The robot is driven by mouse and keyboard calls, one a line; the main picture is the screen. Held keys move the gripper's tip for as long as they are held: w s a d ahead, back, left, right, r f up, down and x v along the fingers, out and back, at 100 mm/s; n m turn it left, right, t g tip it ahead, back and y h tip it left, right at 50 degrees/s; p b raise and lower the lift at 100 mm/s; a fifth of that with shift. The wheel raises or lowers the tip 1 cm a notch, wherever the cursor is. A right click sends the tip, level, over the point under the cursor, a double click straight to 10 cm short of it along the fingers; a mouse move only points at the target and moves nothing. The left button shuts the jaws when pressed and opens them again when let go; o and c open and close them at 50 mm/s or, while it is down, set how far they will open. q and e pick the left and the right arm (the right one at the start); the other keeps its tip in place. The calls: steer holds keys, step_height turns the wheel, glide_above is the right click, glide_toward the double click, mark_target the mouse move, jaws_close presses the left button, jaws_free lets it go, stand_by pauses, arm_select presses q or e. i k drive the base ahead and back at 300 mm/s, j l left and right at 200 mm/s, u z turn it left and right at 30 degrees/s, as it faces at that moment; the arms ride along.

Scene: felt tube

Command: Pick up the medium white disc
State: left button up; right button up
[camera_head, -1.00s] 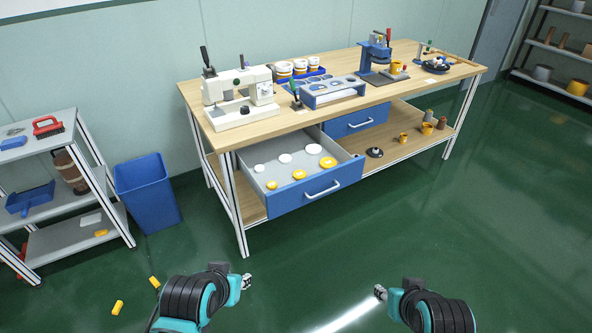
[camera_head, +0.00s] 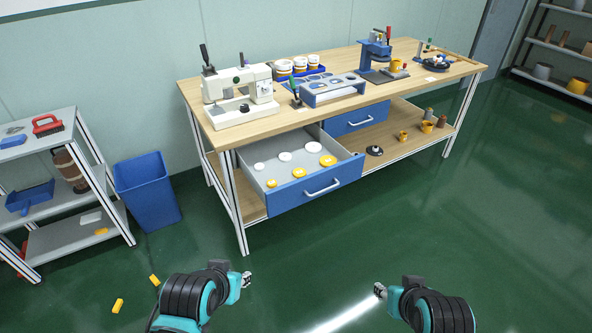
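The open drawer (camera_head: 348,176) of the workbench holds a row of white discs and a row of yellow discs. The medium white disc (camera_head: 285,156) lies flat between a smaller white disc (camera_head: 259,167) and a larger white disc (camera_head: 313,147). In front lie a small yellow disc (camera_head: 271,184), a middle one (camera_head: 299,173) and a large one (camera_head: 328,161). My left gripper (camera_head: 247,279) and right gripper (camera_head: 380,290) are low in the view, over the floor, well apart from the drawer. Their fingers are too small to judge. No disc shows at either gripper.
The workbench top (camera_head: 290,122) carries a sewing machine (camera_head: 238,95), a blue-grey rack (camera_head: 333,90) and a press (camera_head: 374,55). A blue bin (camera_head: 147,192) and a shelf unit (camera_head: 62,238) stand left. Yellow pieces (camera_head: 118,305) lie on the floor. The floor before the drawer is clear.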

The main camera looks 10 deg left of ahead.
mark_target(284, 157)
steer(key=u, duration=0.35)
steer(key=i+l+u, duration=0.8)
steer(key=l, duration=0.3)
steer(key=i+l, duration=0.25)
steer(key=l, duration=0.15)
steer(key=i+l, duration=0.5)
steer(key=l, duration=0.25)
